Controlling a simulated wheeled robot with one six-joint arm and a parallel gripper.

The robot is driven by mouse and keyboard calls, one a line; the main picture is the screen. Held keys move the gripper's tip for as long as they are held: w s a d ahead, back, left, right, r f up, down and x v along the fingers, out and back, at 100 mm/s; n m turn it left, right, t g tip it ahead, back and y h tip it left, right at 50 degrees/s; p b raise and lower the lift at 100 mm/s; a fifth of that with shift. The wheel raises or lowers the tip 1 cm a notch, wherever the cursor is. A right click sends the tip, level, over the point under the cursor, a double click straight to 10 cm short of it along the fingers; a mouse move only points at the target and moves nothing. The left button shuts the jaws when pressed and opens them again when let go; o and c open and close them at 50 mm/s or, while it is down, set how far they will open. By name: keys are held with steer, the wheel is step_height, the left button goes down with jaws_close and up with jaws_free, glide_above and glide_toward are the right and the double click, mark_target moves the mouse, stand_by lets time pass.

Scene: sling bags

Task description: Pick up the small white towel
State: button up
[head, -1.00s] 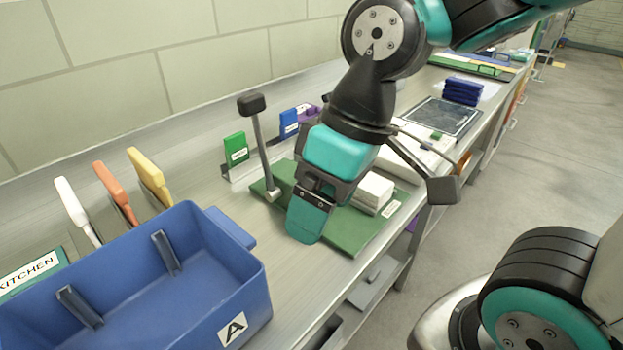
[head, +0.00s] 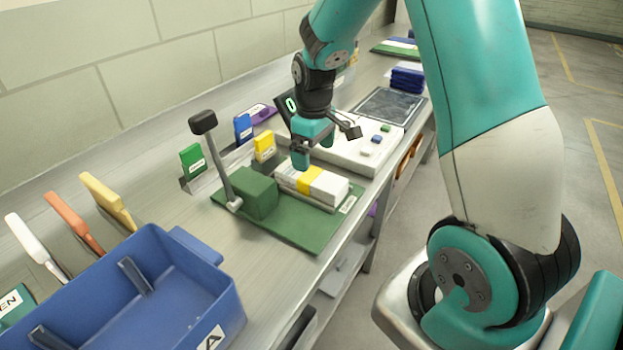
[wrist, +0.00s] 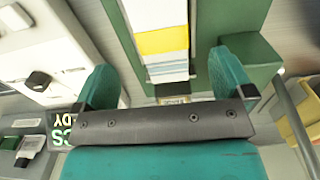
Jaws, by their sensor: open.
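A white folded stack with a yellow band (head: 328,189) lies on a green board (head: 305,238) on the bench. In the wrist view the white cloth (wrist: 155,13) shows at top centre, with the yellow band across it. I cannot tell which white part is the small towel. My gripper (head: 314,149) is open and empty, above and just behind the stack's far end. In the wrist view its two teal fingers (wrist: 165,62) stand apart on either side of the stack's line, with nothing between them touching.
A green block (head: 255,193) and a black-topped lever (head: 215,160) stand left of the stack. A blue bin (head: 190,305) is at front left. A white device (head: 365,153) with buttons and a dark display lies behind my gripper. Small coloured boxes line the back.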

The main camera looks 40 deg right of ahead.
mark_target(311, 174)
steer(key=f, duration=0.2)
steer(key=f+p, duration=0.1)
steer(key=f, duration=0.4)
steer(key=shift+w+a+f+p, duration=0.15)
steer(key=shift+w+f+p, duration=0.15)
steer(key=shift+f, duration=0.05)
steer(key=c, duration=1.1)
